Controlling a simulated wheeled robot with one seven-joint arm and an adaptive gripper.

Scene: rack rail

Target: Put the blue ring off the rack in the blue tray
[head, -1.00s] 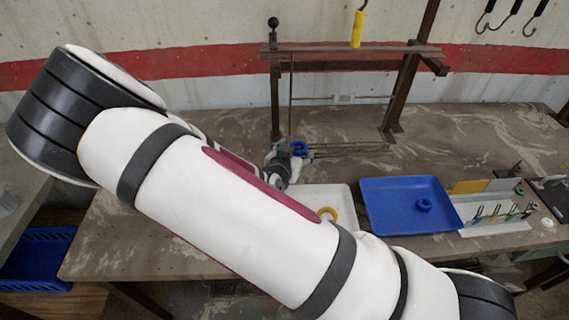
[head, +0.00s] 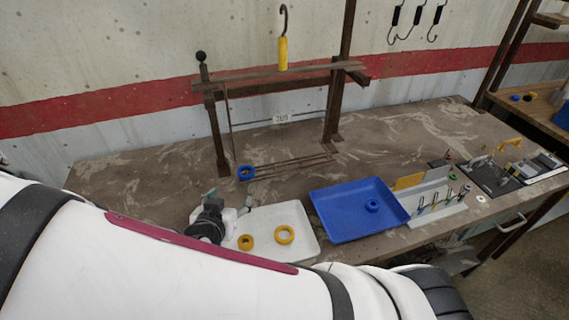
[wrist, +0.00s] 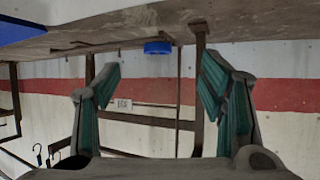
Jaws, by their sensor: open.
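A blue ring (head: 246,172) sits at the left end of the rack's low rails (head: 290,167). In the wrist view, which is upside down, the blue ring (wrist: 157,47) shows ahead, between the open fingers and beyond their tips. My gripper (head: 211,199) is left of and nearer than the ring in the head view, apart from it, by the white tray's left end. In the wrist view my gripper (wrist: 158,66) is open and empty, with green finger pads. The blue tray (head: 330,225) lies right of the white tray and holds another blue ring (head: 372,206).
A pale holder with several upright tools (head: 437,205) stands right of the blue tray. The table behind the blue tray is clear.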

